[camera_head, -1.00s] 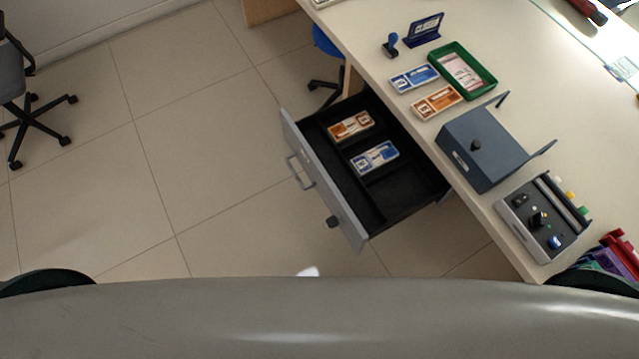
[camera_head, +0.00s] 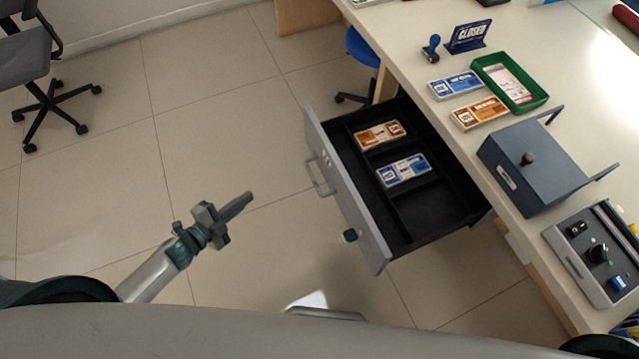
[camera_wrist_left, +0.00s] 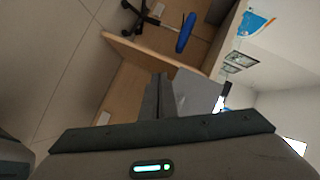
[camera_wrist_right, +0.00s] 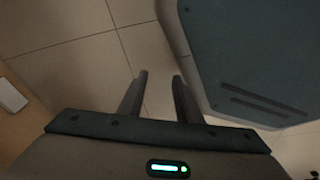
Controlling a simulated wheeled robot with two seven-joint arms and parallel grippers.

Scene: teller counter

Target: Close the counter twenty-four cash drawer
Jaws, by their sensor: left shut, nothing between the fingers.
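The cash drawer (camera_head: 415,215) is pulled out from under the counter in the head view.
On the counter (camera_head: 420,40) stand a blue-grey box (camera_head: 530,165), a control panel (camera_head: 595,255), a green tray (camera_head: 508,83), loose note bundles, a stamp and a "CLOSED" sign. Office chairs stand at the back. Floor left of the drawer is free.

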